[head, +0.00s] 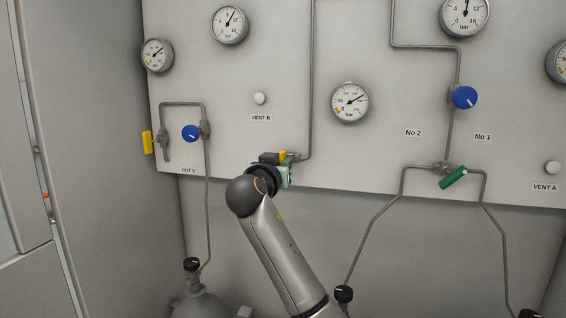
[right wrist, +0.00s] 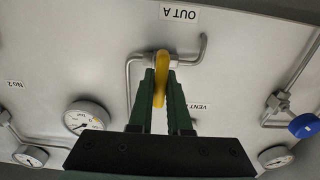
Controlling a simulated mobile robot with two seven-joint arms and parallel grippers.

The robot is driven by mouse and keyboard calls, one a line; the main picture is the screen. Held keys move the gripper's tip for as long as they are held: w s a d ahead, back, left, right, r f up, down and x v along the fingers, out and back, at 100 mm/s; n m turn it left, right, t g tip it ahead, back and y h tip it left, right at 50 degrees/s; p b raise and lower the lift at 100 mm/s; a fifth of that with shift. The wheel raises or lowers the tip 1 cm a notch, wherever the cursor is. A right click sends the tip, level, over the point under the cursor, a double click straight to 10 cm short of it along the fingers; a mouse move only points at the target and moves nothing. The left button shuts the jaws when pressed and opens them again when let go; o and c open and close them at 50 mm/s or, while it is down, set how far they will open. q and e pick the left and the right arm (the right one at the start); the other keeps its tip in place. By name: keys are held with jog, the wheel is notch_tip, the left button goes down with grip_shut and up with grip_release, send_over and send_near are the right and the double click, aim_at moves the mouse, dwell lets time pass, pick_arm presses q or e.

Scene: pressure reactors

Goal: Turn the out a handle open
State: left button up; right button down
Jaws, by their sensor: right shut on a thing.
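The yellow OUT A handle (right wrist: 160,88) sits on a valve in a thin metal pipe on the grey panel. Its label OUT A (right wrist: 179,13) reads upside down in the right wrist view. My right gripper (right wrist: 161,78) is shut on the handle, with one green finger on each side of it. In the head view the right gripper (head: 287,174) is at the lower middle of the panel, and a bit of the yellow handle (head: 283,155) shows above it. My wrist hides the label and most of the valve there. My left gripper is in neither view.
Another yellow handle (head: 147,142) is at the panel's left edge by OUT B. A green handle (head: 453,178) and blue knobs (head: 464,97) (head: 191,133) stick out. Several gauges are on the panel. A gas cylinder (head: 199,304) stands below. The panel around VENT B is clear.

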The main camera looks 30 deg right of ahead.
jog(key=shift+n, duration=0.4)
jog(key=n, duration=0.3)
jog(key=shift+a, duration=0.1)
jog(key=n, duration=0.5)
jog(key=shift+w+f, duration=0.1)
jog(key=shift+w, duration=0.05)
jog(key=n, duration=0.5)
jog(key=shift+a+f, duration=0.1)
jog(key=shift+a, duration=0.05)
jog(key=n, duration=0.4)
jog(key=shift+w+f, duration=0.1)
jog(key=shift+n, duration=0.3)
jog(key=c, duration=0.9)
grip_release()
jog(key=shift+o, duration=0.2)
